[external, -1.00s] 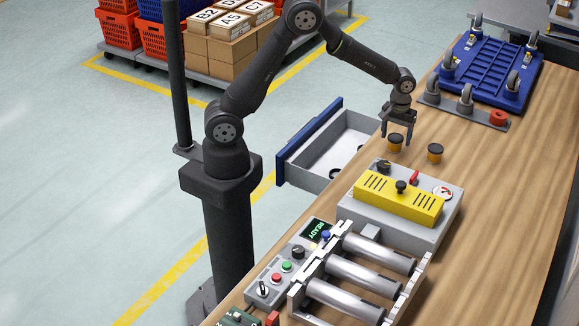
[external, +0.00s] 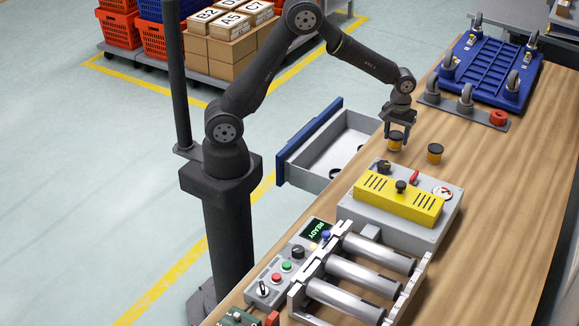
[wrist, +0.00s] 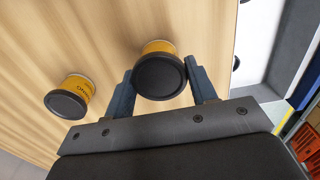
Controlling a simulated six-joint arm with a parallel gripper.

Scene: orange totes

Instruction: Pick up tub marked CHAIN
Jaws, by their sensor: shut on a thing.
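Two small yellow-orange tubs with black lids stand on the wooden bench. My gripper (external: 397,133) is shut on the left tub (external: 395,141), its fingers at opposite sides of it. In the wrist view the held tub (wrist: 160,72) sits between the two dark fingers, and its lid hides most of its side. The other tub (external: 435,153) stands free to its right. In the wrist view this free tub (wrist: 72,97) is at the left, with dark lettering on its side. I cannot read for certain which tub is marked CHAIN.
An open grey drawer with a blue front (external: 309,141) is left of the tubs. A grey unit with a yellow cover (external: 399,199) stands in front of them. A blue wheeled platform (external: 487,72) lies behind. Bare bench (external: 500,190) extends to the right.

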